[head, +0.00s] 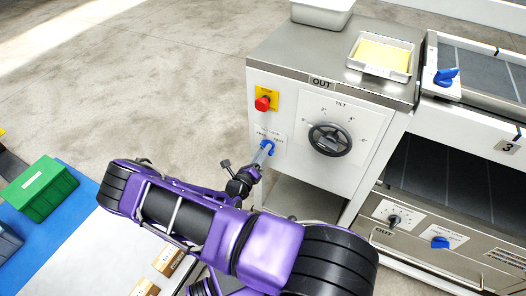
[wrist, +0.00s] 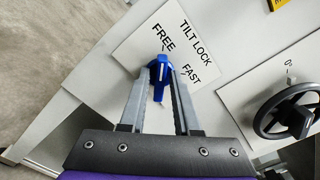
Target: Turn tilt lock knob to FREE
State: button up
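The blue tilt lock knob (wrist: 159,78) sits on a white plate (wrist: 178,50) lettered TILT LOCK, FREE and FAST. Its bar lies roughly upright in the wrist view, with a white line at its upper end pointing up near the FREE mark. FAST is to its right. My gripper (wrist: 162,72) has one finger on each side of the bar and looks shut on it; the fingertips hide part of its sides. In the head view my gripper (head: 264,150) reaches the panel at the tilt lock plate (head: 277,138), and the knob is mostly hidden.
The black TILT handwheel (head: 330,139) is right of the knob; it also shows in the wrist view (wrist: 289,114). A red button (head: 263,103) on a yellow plate is above the knob. A white tray (head: 381,56) is on top of the machine. Open floor lies left.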

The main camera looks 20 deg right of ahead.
jog(key=shift+o, duration=0.8)
jog(key=v, duration=1.7)
jog(key=shift+p, duration=0.35)
jog(key=shift+s+a, duration=0.1)
jog(key=shift+a, duration=0.05)
